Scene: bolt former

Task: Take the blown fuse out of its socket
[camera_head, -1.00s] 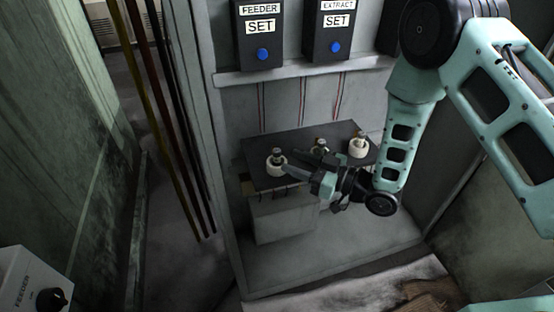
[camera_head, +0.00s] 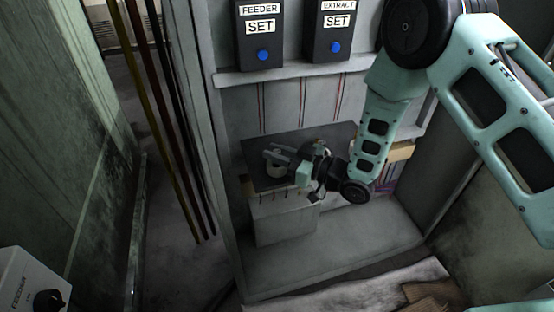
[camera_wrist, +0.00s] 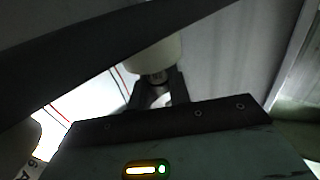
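The fuse in the left socket (camera_head: 276,171) is mostly hidden by my gripper in the head view. The wrist view shows the pale round socket (camera_wrist: 158,54) with a dark metal fuse end (camera_wrist: 157,78) projecting from it. My gripper (camera_head: 275,155) reaches in from the right at that socket. In the wrist view its two fingers (camera_wrist: 157,82) stand on either side of the fuse end and look apart. Whether they touch it is not clear. My arm and gripper hide most of the other two sockets.
The sockets sit on a dark panel (camera_head: 260,146) inside a grey cabinet. Above it, a shelf (camera_head: 300,70) carries boxes labelled FEEDER SET (camera_head: 261,36) and EXTRACT SET (camera_head: 331,32), each with a blue button. Thin wires run down behind the panel.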

